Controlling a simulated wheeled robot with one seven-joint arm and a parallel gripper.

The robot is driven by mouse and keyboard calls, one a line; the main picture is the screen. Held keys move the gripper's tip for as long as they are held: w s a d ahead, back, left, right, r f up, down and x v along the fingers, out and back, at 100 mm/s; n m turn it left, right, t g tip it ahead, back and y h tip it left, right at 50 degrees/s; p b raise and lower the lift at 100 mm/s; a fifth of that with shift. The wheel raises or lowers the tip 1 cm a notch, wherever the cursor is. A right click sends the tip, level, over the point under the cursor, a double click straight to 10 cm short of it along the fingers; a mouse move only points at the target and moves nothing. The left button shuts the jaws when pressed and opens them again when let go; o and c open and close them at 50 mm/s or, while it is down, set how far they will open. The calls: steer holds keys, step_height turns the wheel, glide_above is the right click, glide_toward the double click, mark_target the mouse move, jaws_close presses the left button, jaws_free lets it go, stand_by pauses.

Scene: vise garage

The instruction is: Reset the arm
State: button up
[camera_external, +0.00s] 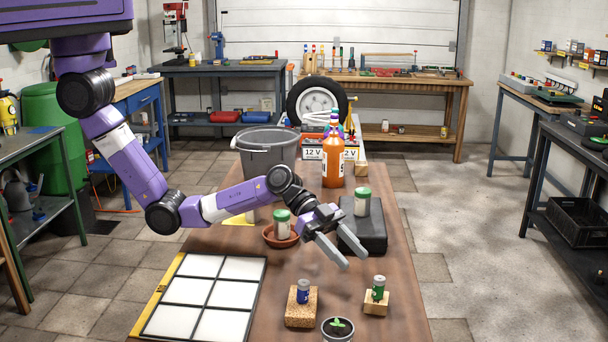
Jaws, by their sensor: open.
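My arm reaches in from the upper left over the brown table (290,268). My gripper (343,264) is open and empty, with its two fingers apart and pointing to the lower right. It is above the middle of the table, in front of the black case (374,228). A blue battery-like can (303,291) on a cork block (301,312) and a green one (379,287) on a small wooden block (376,303) stand nearer the camera than the fingers.
A grey bucket (266,150), orange bottle (333,158) and 12 V battery (314,152) are farther back. A white-panelled frame (205,298) lies left; a potted seedling (338,328) is in front.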

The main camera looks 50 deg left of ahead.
steer(key=shift+v, duration=0.95)
steer(key=s+a+r+n+t+y+p, duration=0.1)
steer(key=a+r+n+t+y, duration=0.3)
steer(key=a, duration=0.9)
steer(key=s+a+r+n+t+h+p, duration=0.15)
steer(key=a+n+t, duration=0.4)
steer(key=a, duration=0.65)
steer(key=s+a+r+n+t+y, duration=0.2)
steer(key=a+n+t, duration=0.3)
steer(key=a, duration=0.8)
steer(key=s+a+f+n+y, duration=0.1)
steer(key=s+a+f+y, duration=0.1)
steer(key=s+a, duration=0.3)
steer(key=s+a+f+n+y+b, duration=0.1)
steer(key=s+a+f+y, duration=0.2)
steer(key=a, duration=0.4)
steer(key=s+a+f+n+y, duration=0.1)
steer(key=s+a+f+y, duration=0.2)
steer(key=s+a, duration=0.4)
steer(key=shift+y, duration=0.45)
